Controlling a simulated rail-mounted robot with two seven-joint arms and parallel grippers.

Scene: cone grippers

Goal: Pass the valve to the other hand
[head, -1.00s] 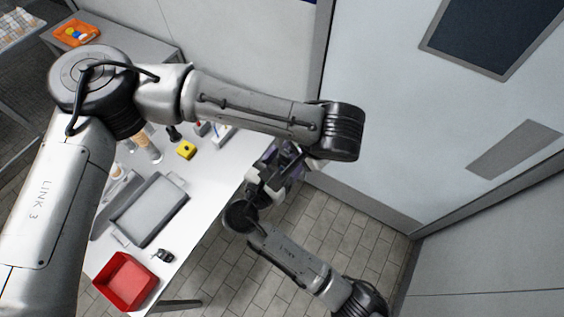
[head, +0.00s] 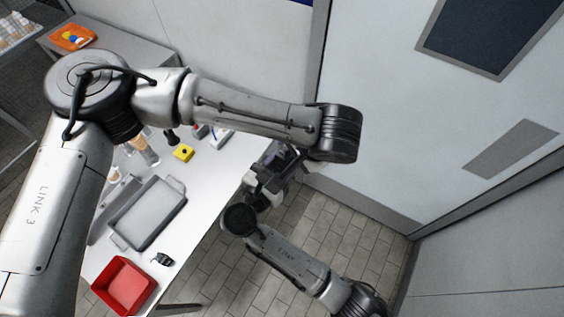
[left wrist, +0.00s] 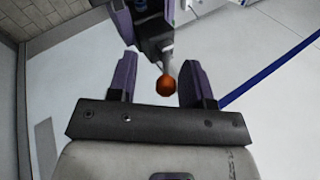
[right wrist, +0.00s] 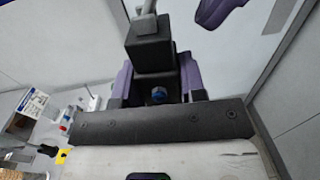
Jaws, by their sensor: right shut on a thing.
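The valve (right wrist: 152,48) is a dark block with a grey stem, held between the purple fingers of my right gripper (right wrist: 157,76). A blue round part shows at its base, between the fingers. In the left wrist view the valve (left wrist: 165,86) shows an orange round tip on a grey stem. My left gripper (left wrist: 160,82) is open, with the orange tip between its spread fingers, nearer the right one; contact cannot be told. In the head view both grippers meet beyond the table edge, and my left arm partly hides them.
The white table (head: 205,185) holds a grey tray (head: 147,212), a red bin (head: 124,287), a yellow block (head: 183,153) and small items. An orange tray (head: 73,37) sits on a back counter. The grippers are over open floor, near a wall (head: 400,130).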

